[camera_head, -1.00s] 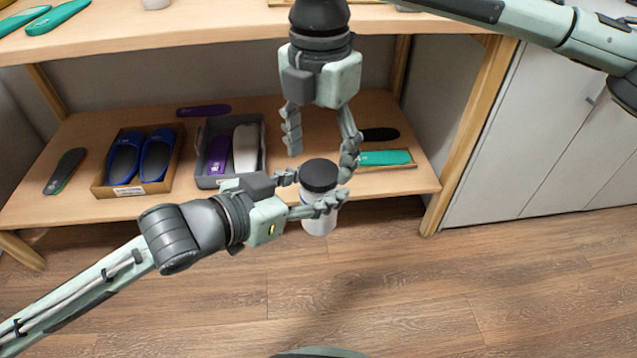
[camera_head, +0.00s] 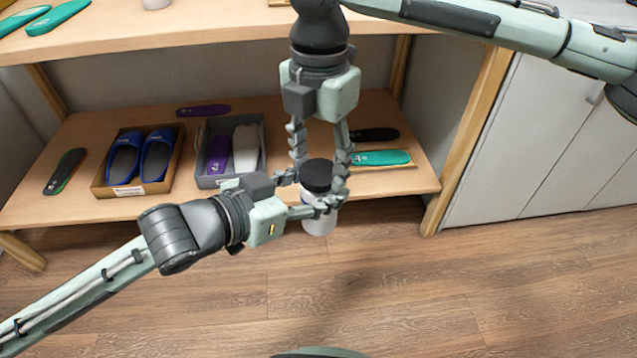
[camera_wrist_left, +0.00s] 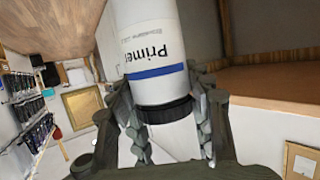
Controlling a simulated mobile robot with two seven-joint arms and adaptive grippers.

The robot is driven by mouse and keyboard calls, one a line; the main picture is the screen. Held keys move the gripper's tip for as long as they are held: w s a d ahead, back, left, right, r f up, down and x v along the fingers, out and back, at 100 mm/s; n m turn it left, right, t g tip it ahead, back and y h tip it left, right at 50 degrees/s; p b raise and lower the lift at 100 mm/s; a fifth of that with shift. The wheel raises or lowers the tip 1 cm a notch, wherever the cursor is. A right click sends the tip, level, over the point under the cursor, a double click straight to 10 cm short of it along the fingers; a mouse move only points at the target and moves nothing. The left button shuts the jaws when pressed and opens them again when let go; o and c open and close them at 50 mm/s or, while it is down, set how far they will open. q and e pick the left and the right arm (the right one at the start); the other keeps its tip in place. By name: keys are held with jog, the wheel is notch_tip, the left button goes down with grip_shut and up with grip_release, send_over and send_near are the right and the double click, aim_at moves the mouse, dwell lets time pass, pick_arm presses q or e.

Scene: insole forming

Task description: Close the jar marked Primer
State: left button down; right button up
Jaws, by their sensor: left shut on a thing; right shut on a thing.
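The white jar (camera_head: 319,225) with a black lid (camera_head: 316,174) is held in the air in front of the lower shelf, roughly upright. In the left wrist view the jar (camera_wrist_left: 148,32) shows the word Primer and a blue stripe. My left gripper (camera_head: 310,196) is shut on the jar, its fingers on either side just below the lid. My right gripper (camera_head: 319,180) points down from above, shut on the black lid with a finger at each side. The lid sits at the top of the jar; whether it is fully seated is hidden by the fingers.
The lower shelf (camera_head: 385,190) behind holds a cardboard box (camera_head: 157,186) with blue shoes, a grey tray (camera_head: 205,182) with insoles, and loose insoles. The upper shelf (camera_head: 180,25) is above. Open floor lies in front; white cabinets (camera_head: 560,130) stand right.

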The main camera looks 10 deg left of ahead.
jog(key=m, duration=0.3)
jog(key=o, duration=1.3)
jog(key=shift+r, duration=2.3)
jog(key=shift+c, duration=0.4)
